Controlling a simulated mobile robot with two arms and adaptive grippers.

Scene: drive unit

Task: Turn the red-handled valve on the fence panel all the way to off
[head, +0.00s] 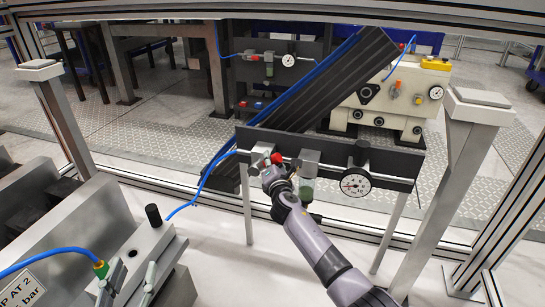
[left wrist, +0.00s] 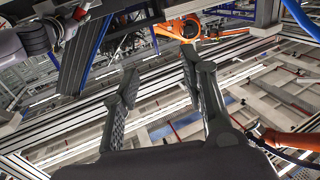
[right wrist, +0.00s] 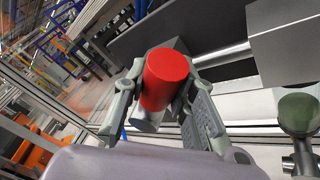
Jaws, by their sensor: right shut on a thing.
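The fence panel (head: 395,163) is a dark horizontal bar in the middle of the head view. The valve (head: 258,153) is a silver block near its left end, with a red handle (head: 277,158). My right gripper (head: 272,170) is at the handle and partly covers the valve. In the right wrist view, the red cylindrical handle (right wrist: 165,78) sits between the fingers of my right gripper (right wrist: 157,92), which is shut on it.
A round gauge (head: 356,184) and a silver block (head: 309,158) sit on the panel right of the valve. A blue hose (head: 207,173) runs to the valve from the left. Grey machine blocks (head: 130,255) fill the lower left. A fence post (head: 465,150) stands at right.

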